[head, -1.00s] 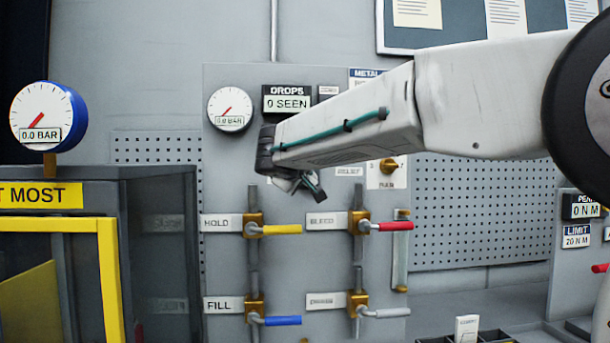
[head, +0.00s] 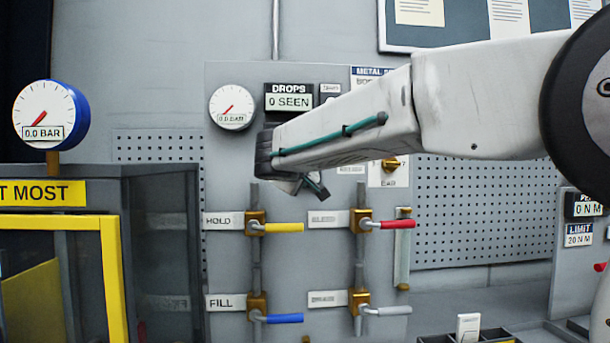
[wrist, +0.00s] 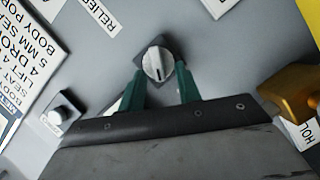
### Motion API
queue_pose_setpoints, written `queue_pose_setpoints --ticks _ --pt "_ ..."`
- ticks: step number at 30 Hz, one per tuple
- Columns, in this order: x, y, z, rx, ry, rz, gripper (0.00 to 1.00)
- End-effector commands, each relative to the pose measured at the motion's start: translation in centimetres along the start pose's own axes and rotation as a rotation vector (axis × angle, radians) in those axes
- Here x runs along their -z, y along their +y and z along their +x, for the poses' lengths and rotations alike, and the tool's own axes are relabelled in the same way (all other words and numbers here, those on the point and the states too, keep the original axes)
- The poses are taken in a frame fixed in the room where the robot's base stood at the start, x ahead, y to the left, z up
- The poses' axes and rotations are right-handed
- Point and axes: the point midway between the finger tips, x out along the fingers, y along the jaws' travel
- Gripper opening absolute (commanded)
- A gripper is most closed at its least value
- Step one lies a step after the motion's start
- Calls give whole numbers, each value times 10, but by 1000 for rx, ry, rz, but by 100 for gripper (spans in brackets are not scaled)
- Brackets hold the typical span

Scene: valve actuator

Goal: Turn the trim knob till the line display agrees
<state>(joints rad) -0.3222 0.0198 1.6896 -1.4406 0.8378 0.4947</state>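In the wrist view a round silver knob (wrist: 155,63) with a dark pointer line and dark base stands on the grey panel. No label naming it trim is readable. My gripper (wrist: 160,82) has two green fingers apart, one on each side of the knob's near edge; I cannot tell if they touch it. In the head view my gripper (head: 306,184) is at the panel, and my arm hides that knob. The panel gauge (head: 232,106) and the blue-rimmed gauge (head: 43,116) both appear to read 0.0 BAR. No display is labelled line.
A smaller knob (wrist: 62,110) is at left in the wrist view, and a brass part (wrist: 295,92) is at right. Below my gripper are valves with yellow (head: 283,227), red (head: 397,224), blue (head: 285,318) and grey (head: 393,311) handles. A DROPS display (head: 288,102) reads 0 SEEN.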

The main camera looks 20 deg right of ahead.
Motion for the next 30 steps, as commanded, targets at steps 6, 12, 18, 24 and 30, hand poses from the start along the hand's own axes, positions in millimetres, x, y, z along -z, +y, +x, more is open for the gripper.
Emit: queue_pose_setpoints --ticks 6,12,18,24,30 --pt "0 1 -4 -1 1 1 34" --pt "1 0 -33 0 3 1 34" --pt "1 0 -65 1 3 0 34" --pt "1 0 -78 1 2 0 34" --pt "0 0 -78 0 0 0 34"
